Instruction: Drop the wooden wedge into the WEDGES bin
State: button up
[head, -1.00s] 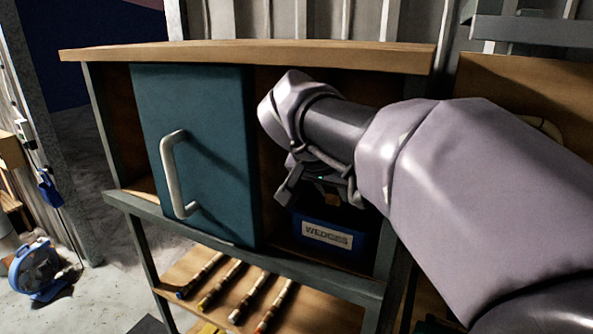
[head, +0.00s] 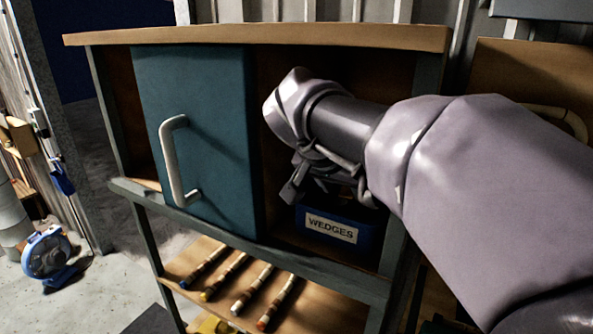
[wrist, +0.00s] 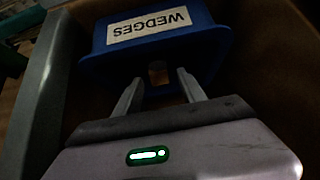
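The blue WEDGES bin (head: 340,230) stands in the right, open part of the cabinet, its white label facing out. In the wrist view the bin (wrist: 205,62) shows with its label upside down. My gripper (head: 330,194) is above the bin, inside the cabinet opening. In the wrist view my gripper (wrist: 158,80) is open, its two fingers apart and pointing down into the bin. A small brown piece, seemingly the wooden wedge (wrist: 158,73), shows between and beyond the fingertips, with gaps on both sides. It looks to be inside the bin, but the dark hides what it rests on.
A teal sliding door (head: 195,140) with a pale handle covers the cabinet's middle left. The wooden top (head: 250,40) runs close above my gripper. Several rattan poles (head: 245,290) lie on the lower shelf. A blue fan (head: 47,255) stands on the floor at left.

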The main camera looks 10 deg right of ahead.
jog(key=shift+w+d+r, duration=0.15)
jog(key=shift+w+d, duration=0.05)
jog(key=shift+w, duration=0.05)
jog(key=p+v, duration=0.1)
jog(key=v, duration=1.1)
jog(key=shift+r+p, duration=0.2)
jog(key=shift+p, duration=0.1)
